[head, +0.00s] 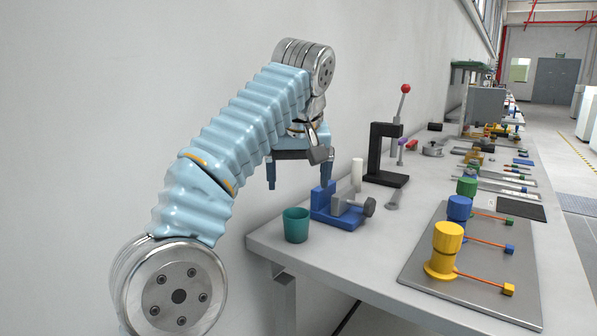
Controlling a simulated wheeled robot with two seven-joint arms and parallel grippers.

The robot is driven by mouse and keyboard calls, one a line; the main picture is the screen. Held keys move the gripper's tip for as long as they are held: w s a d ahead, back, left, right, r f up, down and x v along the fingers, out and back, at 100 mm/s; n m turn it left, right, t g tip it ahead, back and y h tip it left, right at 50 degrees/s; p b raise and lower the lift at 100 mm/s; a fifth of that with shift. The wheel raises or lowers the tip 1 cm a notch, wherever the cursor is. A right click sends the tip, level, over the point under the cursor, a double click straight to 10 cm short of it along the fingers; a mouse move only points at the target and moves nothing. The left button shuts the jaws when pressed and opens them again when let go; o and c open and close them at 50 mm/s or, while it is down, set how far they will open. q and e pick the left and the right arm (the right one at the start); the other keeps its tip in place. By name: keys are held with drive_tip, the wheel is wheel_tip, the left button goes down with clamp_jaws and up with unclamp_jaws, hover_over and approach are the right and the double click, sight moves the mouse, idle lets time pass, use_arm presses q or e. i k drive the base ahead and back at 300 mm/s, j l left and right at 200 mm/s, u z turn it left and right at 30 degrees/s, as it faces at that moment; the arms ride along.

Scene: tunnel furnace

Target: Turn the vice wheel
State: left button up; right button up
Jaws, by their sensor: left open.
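The blue vice (325,207) stands near the left front edge of the grey table. Its dark grey wheel (369,207) sits on the right end of a short screw. My left gripper (298,185) hangs above and slightly left of the vice, fingers pointing down. Its two fingers are spread apart with nothing between them. One finger is close to the top of the vice; I cannot tell whether they touch. My right gripper does not show.
A teal cup (296,225) stands left of the vice and a white cylinder (357,174) behind it. A black press (381,160) with a red-knobbed lever (404,90) stands farther back. A grey board (430,275) with yellow, blue and green cylinders lies to the right.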

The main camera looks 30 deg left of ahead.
sight(368, 206)
drive_tip(key=k, duration=1)
